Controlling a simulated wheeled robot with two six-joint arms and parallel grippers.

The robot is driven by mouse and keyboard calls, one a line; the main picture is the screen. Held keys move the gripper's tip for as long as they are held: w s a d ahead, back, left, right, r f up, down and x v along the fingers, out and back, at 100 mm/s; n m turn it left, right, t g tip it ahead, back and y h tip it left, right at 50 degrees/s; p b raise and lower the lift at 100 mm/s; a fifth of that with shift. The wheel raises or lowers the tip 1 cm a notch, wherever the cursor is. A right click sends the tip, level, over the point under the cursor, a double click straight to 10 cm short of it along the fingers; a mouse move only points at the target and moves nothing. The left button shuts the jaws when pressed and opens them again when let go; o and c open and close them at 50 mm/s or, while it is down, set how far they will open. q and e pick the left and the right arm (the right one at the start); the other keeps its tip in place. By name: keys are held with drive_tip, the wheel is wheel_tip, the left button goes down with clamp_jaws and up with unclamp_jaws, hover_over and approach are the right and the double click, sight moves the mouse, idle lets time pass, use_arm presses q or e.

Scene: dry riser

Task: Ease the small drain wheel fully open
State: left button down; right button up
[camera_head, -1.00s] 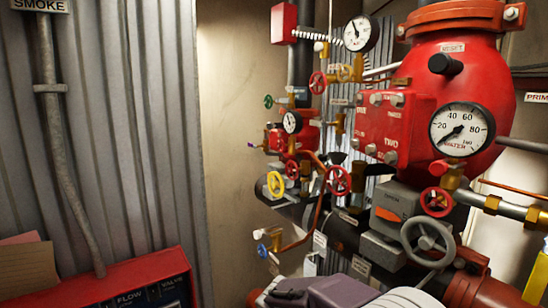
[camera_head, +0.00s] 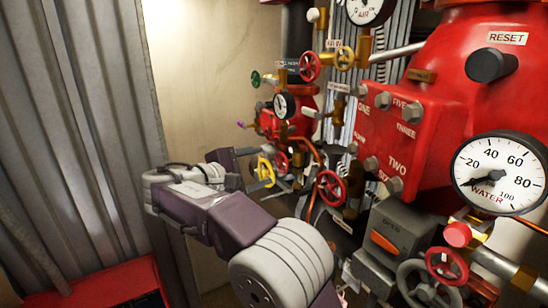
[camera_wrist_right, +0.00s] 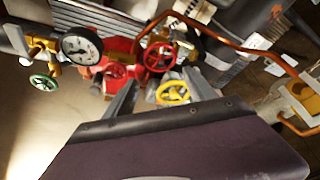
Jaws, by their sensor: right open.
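Several small handwheels sit on the pipework; I cannot read which one is marked as the drain. The small yellow wheel (camera_head: 265,171) is at the middle of the head view, partly covered by my right arm. In the right wrist view the yellow wheel (camera_wrist_right: 172,93) lies in front of my right gripper (camera_wrist_right: 160,88), between its two grey fingers. The gripper is open, and I cannot tell whether a finger touches the wheel. In the head view my right gripper (camera_head: 258,172) is close to that wheel, its fingers mostly hidden. My left gripper is out of view.
Small red wheels (camera_head: 331,188) (camera_head: 309,66) and a green wheel (camera_head: 255,79) are close by. Copper pipe (camera_wrist_right: 235,42) runs past the gripper. The large red valve body (camera_head: 440,110) with its water gauge (camera_head: 499,173) stands right. A corrugated wall (camera_head: 80,130) is left.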

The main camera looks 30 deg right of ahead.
sight(280, 164)
drive_tip(key=shift+s+d+r+p, duration=0.3)
drive_tip(key=shift+s+d+p, duration=0.1)
drive_tip(key=shift+s+d, duration=0.15)
drive_tip(key=shift+s+d+r+p, duration=0.3)
drive_tip(key=shift+s+d+p, duration=0.1)
drive_tip(key=shift+s, duration=0.15)
drive_tip(key=shift+w+d+f+p, duration=0.1)
drive_tip(key=shift+d+p, duration=0.25)
drive_tip(key=shift+d, duration=0.5)
drive_tip(key=w+d+f, duration=0.1)
drive_tip(key=w+d, duration=0.1)
drive_tip(key=w+d+f+p, duration=0.1)
drive_tip(key=w+d, duration=0.1)
drive_tip(key=shift+f, duration=0.15)
drive_tip(key=shift+w+d+f, duration=0.15)
drive_tip(key=shift+s+a+r, duration=0.25)
drive_tip(key=shift+s+a, duration=0.05)
drive_tip(key=shift+s, duration=0.2)
drive_tip(key=shift+s+a+r, duration=0.1)
drive_tip(key=shift+s+r, duration=0.05)
drive_tip(key=shift+s, duration=0.15)
drive_tip(key=c, duration=0.3)
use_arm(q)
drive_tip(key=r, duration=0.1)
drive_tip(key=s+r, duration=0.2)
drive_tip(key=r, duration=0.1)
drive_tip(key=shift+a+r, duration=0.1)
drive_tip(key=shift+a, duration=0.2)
use_arm(e)
drive_tip(key=c, duration=0.8)
